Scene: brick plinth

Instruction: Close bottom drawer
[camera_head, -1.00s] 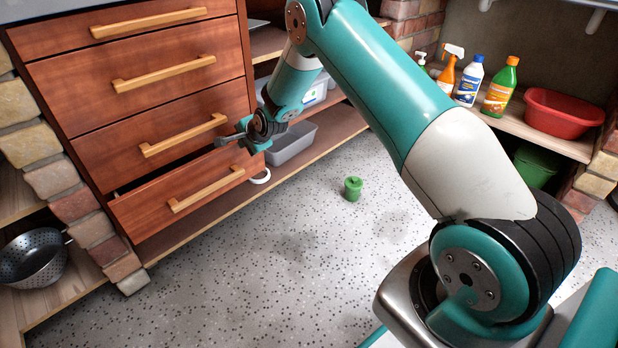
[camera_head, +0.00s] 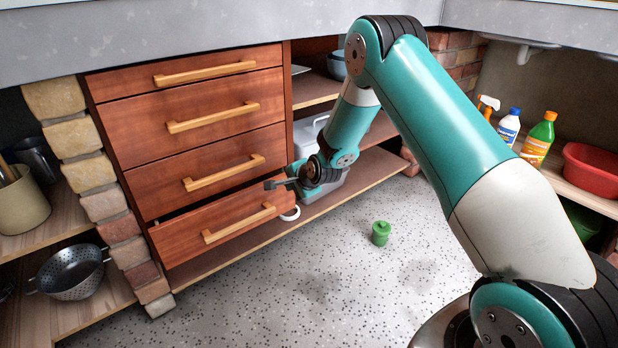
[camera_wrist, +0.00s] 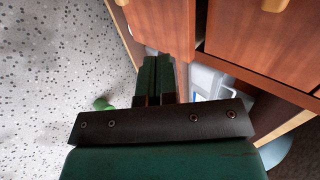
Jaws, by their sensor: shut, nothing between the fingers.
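The bottom drawer (camera_head: 222,226) is the lowest of several wooden drawers in the head view. It stands out a little from the cabinet, with a dark gap above its front. Its light wooden handle (camera_head: 239,223) runs across the front. My gripper (camera_head: 274,184) is shut and empty, just above and beside the right end of the bottom drawer's front. I cannot tell whether it touches the drawer. In the wrist view my shut fingers (camera_wrist: 155,77) point toward the cabinet edge, with the wooden drawer fronts (camera_wrist: 165,22) at the top.
The drawers above (camera_head: 205,170) are flush. A green canister (camera_head: 381,233) stands on the speckled floor, right of the drawer. A colander (camera_head: 72,272) sits on the left shelf. Bottles (camera_head: 538,140) and a red basin (camera_head: 592,173) are at the right. The floor before the drawer is clear.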

